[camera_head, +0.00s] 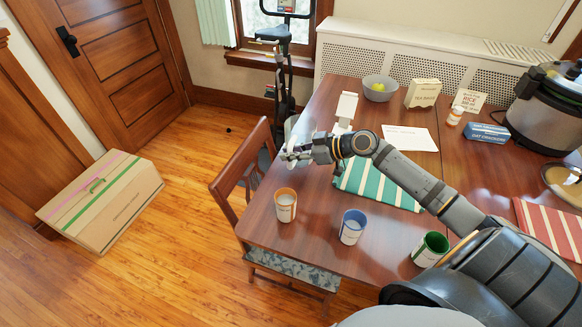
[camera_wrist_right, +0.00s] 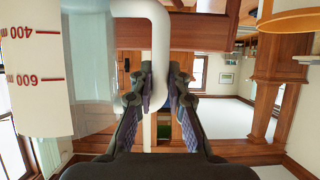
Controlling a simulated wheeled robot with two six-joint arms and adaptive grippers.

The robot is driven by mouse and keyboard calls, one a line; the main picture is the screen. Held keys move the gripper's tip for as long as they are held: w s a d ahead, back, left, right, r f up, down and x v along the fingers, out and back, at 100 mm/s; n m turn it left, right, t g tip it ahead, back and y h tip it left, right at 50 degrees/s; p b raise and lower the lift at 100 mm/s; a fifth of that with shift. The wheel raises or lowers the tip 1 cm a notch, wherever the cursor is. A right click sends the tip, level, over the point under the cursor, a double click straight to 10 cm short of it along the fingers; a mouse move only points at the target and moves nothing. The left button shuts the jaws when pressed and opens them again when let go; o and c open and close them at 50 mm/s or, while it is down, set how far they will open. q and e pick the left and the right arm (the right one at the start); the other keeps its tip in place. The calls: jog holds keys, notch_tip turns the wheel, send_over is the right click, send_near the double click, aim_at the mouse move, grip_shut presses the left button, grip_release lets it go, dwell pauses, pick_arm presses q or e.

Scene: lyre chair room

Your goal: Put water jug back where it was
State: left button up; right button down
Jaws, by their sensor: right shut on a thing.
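The water jug (camera_head: 291,128) is whitish and mostly hidden behind my right gripper at the table's far left edge. In the right wrist view the clear jug (camera_wrist_right: 90,60) fills the upper left, with red measuring marks that appear upside down. My right gripper (camera_head: 288,156) is shut on its white handle (camera_wrist_right: 158,25), which passes between the fingers (camera_wrist_right: 157,85). I cannot tell whether the jug touches the table. My left gripper is not in view.
An orange cup (camera_head: 285,205), a blue cup (camera_head: 352,227) and a green cup (camera_head: 430,249) stand along the table's (camera_head: 310,255) near side. A green striped cloth (camera_head: 372,186) lies under my right arm. A wooden chair (camera_head: 238,172) adjoins the left edge. A bowl (camera_head: 379,89) stands at the back.

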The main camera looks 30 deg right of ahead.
jog(key=shift+w+d+f, duration=0.15)
jog(key=shift+w+f, duration=0.1)
notch_tip(320, 180, down, 3)
jog(key=shift+w+f, duration=0.1)
jog(key=shift+w, duration=0.05)
jog(key=shift+f, duration=0.3)
jog(key=c, duration=1.3)
grip_release()
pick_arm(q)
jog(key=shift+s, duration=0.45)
pick_arm(e)
jog(key=shift+d, duration=0.1)
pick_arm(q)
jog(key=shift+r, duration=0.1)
pick_arm(e)
jog(key=shift+r, duration=0.1)
jog(key=p+v, duration=0.2)
jog(key=v, duration=0.4)
pick_arm(q)
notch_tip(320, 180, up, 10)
jog(key=p, duration=0.8)
pick_arm(e)
send_near(291, 161)
jog(key=shift+d+f, duration=0.2)
jog(key=shift+d, duration=0.25)
jog(key=shift+d+f, duration=0.15)
jog(key=shift+d, duration=0.35)
